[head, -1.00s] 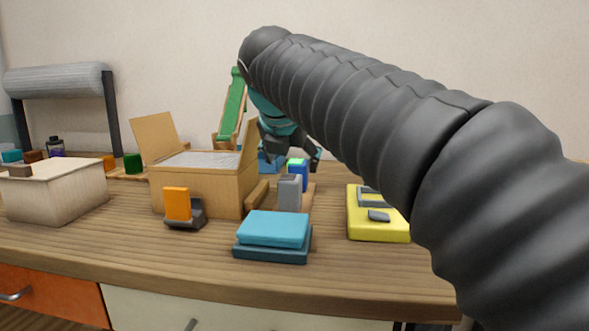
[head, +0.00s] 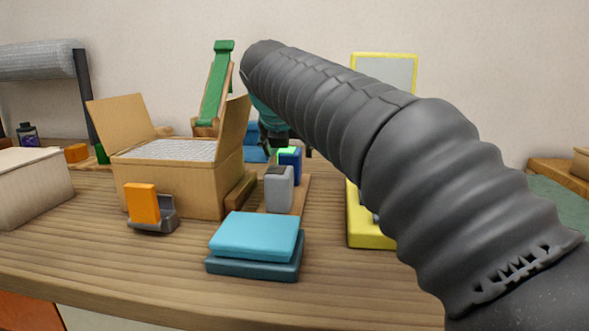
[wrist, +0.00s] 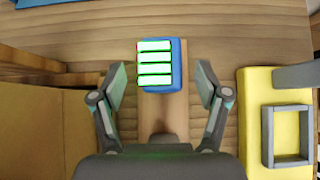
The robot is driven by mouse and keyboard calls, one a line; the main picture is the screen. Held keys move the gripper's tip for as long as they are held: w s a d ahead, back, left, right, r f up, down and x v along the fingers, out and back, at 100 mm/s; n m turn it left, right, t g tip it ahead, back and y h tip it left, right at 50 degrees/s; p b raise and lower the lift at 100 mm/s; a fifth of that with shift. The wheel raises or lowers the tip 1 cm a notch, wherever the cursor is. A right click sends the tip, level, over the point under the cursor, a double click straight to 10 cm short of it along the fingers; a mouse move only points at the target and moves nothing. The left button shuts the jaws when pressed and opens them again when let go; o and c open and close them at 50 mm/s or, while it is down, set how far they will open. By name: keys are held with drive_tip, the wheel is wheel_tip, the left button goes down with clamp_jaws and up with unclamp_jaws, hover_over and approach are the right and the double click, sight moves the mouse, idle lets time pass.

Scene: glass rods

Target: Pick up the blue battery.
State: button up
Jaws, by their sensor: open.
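The blue battery (head: 294,163) stands upright on a narrow wooden board (head: 301,190), behind a grey block, which hides part of it in the head view. Its top has a bright green patch. In the wrist view the blue battery (wrist: 178,67) is seen from above with several white-green bars on top. My gripper (wrist: 164,88) is open, one finger to each side of the board. The battery is between and slightly beyond the fingertips, with gaps on both sides. In the head view my gripper is small and partly hidden behind my arm.
The grey block (head: 279,188) stands at the board's near end. An open cardboard box (head: 170,190) is to the left, with a teal box (head: 255,237) in front. A yellow case (head: 368,228) lies to the right, also in the wrist view (wrist: 254,120).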

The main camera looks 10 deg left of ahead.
sight(292, 160)
drive_tip(key=shift+b+x, duration=0.4)
drive_tip(key=shift+x, duration=2.35)
drive_tip(key=shift+d+r, duration=0.1)
clamp_jaws()
